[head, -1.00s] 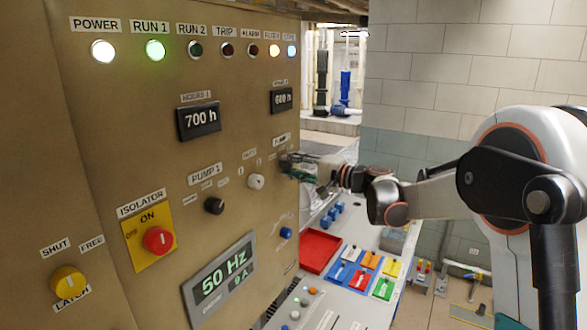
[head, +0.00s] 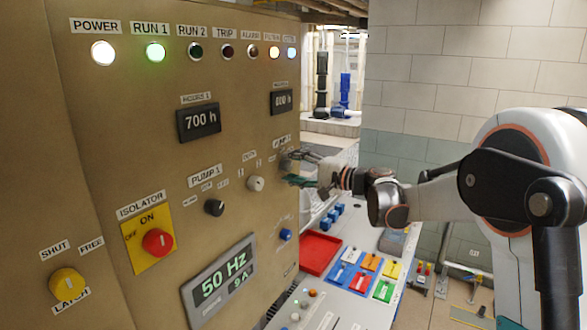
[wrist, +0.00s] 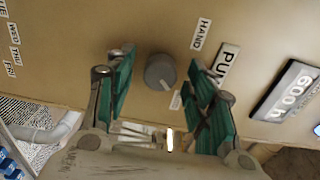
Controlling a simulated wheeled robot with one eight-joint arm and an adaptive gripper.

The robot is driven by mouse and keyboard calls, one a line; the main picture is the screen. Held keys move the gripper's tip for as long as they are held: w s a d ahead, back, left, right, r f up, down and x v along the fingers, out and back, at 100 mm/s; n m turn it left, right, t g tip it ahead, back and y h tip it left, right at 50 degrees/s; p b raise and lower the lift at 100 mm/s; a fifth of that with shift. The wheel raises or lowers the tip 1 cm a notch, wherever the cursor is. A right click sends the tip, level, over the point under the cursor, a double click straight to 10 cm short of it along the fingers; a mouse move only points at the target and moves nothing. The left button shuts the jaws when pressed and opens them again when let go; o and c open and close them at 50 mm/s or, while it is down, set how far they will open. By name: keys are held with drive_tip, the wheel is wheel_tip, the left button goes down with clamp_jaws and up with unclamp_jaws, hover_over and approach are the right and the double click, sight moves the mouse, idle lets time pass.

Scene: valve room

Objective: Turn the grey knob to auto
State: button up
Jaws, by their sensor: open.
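The grey knob (wrist: 160,72) is on the tan panel, between the spread green-padded fingers of my open gripper (wrist: 160,88) in the wrist view. No finger is seen touching it. A pale pointer mark shows on its lower right edge. A HAND label (wrist: 201,33) is up and right of it. A small label (wrist: 175,100) just below right is too edge-on to read. In the head view my gripper (head: 296,169) is at the panel's right part, fingers one above the other, and the knob (head: 285,163) is partly hidden behind them.
A white knob (head: 255,183) and a black knob (head: 214,207) are left of my gripper on the same panel. A 600 h display (wrist: 288,90) is to the right in the wrist view.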

drive_tip(key=v, duration=1.1)
drive_tip(key=shift+s+d, duration=0.25)
drive_tip(key=shift+d, duration=0.1)
